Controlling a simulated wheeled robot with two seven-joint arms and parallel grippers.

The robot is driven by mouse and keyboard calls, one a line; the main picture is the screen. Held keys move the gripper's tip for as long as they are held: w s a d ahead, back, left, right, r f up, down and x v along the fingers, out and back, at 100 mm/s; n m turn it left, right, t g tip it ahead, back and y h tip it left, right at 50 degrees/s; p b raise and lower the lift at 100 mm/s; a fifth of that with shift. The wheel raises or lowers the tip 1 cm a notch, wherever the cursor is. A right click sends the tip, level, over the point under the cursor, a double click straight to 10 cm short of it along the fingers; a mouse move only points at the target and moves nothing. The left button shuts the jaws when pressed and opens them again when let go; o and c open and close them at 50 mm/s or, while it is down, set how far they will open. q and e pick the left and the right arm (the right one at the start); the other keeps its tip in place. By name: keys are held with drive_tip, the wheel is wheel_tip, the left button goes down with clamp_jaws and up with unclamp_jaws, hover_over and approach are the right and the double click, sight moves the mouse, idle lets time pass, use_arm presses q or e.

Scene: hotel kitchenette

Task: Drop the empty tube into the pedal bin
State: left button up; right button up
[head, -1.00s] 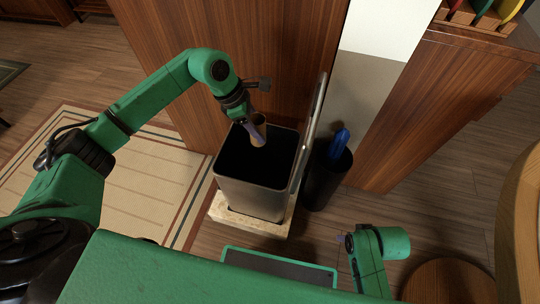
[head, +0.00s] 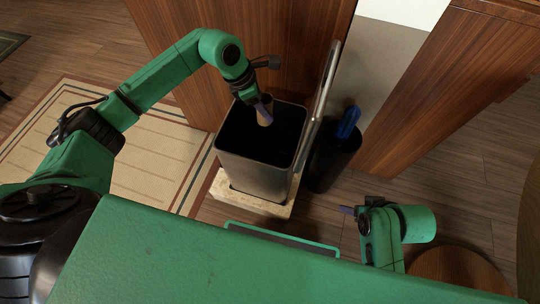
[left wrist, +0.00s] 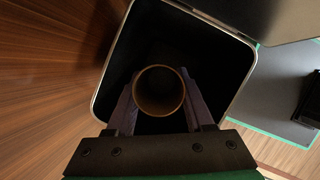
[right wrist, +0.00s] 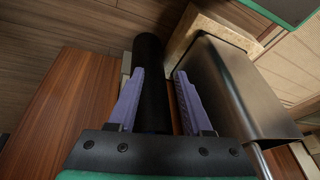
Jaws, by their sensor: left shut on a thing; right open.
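The empty tube (head: 264,114) is a short brown cardboard cylinder. My left gripper (head: 264,106) is shut on it and holds it over the open top of the pedal bin. In the left wrist view the tube's round open end (left wrist: 159,91) shows between the fingers, with the dark bin opening around it. The pedal bin (head: 252,175) is a dark metal box with its lid (head: 325,82) raised on the right side. It also shows in the right wrist view (right wrist: 240,90). My right gripper (head: 350,210) is open and empty, low at the right.
The bin stands on a pale stone-like slab (head: 262,206). A black cylinder (head: 325,165) with a blue item (head: 348,122) in it stands just right of the bin. Wooden panels rise behind and to the right. A striped rug (head: 130,160) lies at the left.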

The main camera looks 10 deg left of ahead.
use_arm(q)
drive_tip(key=o, duration=1.4)
drive_tip(key=shift+c, duration=0.2)
drive_tip(key=p+v, duration=0.1)
drive_tip(key=v, duration=0.5)
drive_tip(key=shift+a+r+p, duration=0.1)
drive_tip(key=shift+r+p, duration=0.2)
drive_tip(key=p+v, duration=0.1)
drive_tip(key=v, duration=0.7)
use_arm(e)
drive_tip(key=d, duration=0.1)
drive_tip(key=s+d+g, duration=0.1)
drive_tip(key=d+h, duration=0.1)
drive_tip(key=shift+s+d+f+m+g, duration=0.15)
drive_tip(key=shift+s+f+m+g, duration=0.15)
drive_tip(key=shift+s+f+g, duration=0.1)
drive_tip(key=shift+s, duration=0.1)
